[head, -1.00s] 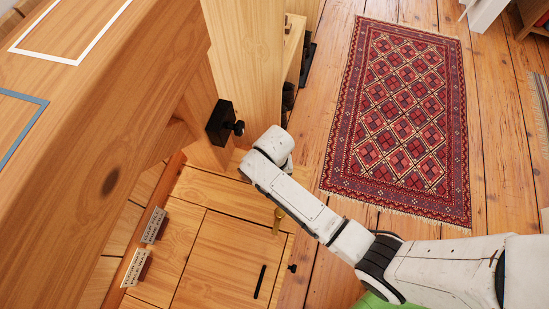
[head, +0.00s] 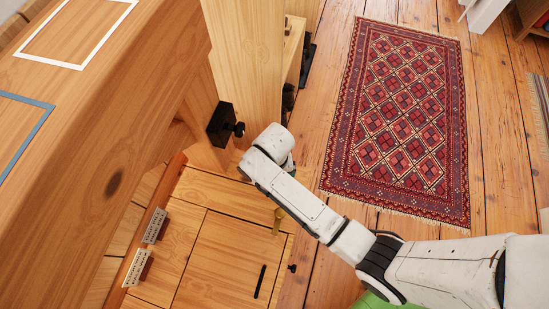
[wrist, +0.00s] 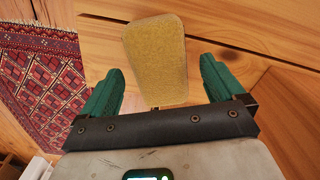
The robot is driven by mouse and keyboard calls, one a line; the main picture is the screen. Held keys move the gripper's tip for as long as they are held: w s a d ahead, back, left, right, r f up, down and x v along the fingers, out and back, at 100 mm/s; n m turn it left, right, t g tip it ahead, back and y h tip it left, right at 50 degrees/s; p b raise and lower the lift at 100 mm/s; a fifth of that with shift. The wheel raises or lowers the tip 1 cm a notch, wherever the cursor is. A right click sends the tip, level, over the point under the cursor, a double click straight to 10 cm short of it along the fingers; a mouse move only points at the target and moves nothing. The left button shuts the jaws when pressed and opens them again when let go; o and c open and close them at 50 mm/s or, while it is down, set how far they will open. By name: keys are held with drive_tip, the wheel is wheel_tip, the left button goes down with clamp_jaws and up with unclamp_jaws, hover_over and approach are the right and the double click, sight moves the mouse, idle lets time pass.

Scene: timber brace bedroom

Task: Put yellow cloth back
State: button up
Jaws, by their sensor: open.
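A yellow, rounded, pad-like piece (wrist: 157,60), which looks like the yellow cloth, shows in the wrist view in front of wooden boards. My gripper (wrist: 162,72) is open, with a green finger on each side of the lower part of this piece. I cannot tell whether the fingers touch it or how deep between them it sits. In the head view a small yellow-gold piece (head: 278,219) stands at the edge of the wooden cabinet top, perhaps the same thing seen edge-on. My gripper's fingers are hidden there behind the white arm.
A wooden bench top with a white outline (head: 76,66) and a blue outline (head: 32,136) fills the left. A wooden post with a black clamp knob (head: 238,129) stands near my arm. Two small signs (head: 155,225) sit by the cabinet. A red rug (head: 400,110) lies on open floor.

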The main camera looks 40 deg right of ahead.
wheel_tip(320, 180, up, 10)
drive_tip(key=p, duration=0.3)
drive_tip(key=shift+r, duration=0.2)
drive_tip(key=s+d+r+n, duration=0.3)
drive_tip(key=s+d, duration=0.1)
drive_tip(key=s, duration=0.4)
drive_tip(key=s+d+r+n+t, duration=0.1)
drive_tip(key=s+d+r+n, duration=0.2)
drive_tip(key=s, duration=0.5)
drive_tip(key=shift+s+d, duration=0.2)
drive_tip(key=shift+d, duration=0.2)
